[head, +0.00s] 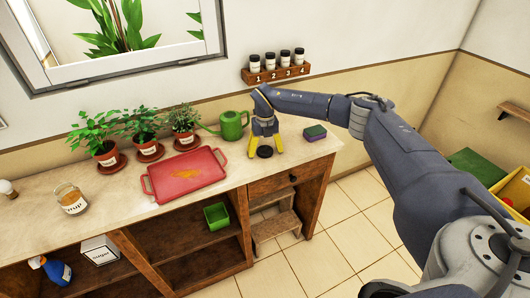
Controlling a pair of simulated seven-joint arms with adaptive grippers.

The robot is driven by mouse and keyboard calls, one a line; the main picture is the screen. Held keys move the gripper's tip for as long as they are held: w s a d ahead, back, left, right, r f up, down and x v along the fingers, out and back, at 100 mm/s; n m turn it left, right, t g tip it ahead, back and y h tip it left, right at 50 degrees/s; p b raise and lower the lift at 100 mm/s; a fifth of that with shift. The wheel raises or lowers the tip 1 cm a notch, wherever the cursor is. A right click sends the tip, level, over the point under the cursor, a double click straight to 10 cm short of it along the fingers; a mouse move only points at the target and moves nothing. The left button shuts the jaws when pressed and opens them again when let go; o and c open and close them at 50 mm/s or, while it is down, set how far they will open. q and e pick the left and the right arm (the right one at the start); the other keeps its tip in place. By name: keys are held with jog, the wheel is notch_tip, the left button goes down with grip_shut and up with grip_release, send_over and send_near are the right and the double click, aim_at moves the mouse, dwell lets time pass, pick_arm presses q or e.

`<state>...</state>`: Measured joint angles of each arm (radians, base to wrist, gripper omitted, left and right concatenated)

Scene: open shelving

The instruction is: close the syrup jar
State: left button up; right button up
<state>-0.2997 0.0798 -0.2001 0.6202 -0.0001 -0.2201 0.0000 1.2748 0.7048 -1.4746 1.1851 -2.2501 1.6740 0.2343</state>
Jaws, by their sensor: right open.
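The syrup jar (71,199) stands on the counter at the far left of the head view. It is glass with a white label, holds something amber low inside, and its top looks open. A round black lid-like disc (265,152) lies flat on the counter near its right part. My right gripper (265,147) points down with its yellow fingertips spread, one on each side of the disc. I cannot tell whether the fingers touch it. My left gripper is out of view.
A red tray (200,184) with an orange-brown patch lies between jar and gripper. Several potted plants (145,128) and a green watering can (232,125) stand behind. A sponge (315,132) lies at right. A numbered jar rack (276,74) hangs on the wall.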

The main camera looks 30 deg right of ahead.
aim_at(265, 150)
jog(key=c, duration=1)
notch_tip(265, 150, up, 20)
dwell(0.6)
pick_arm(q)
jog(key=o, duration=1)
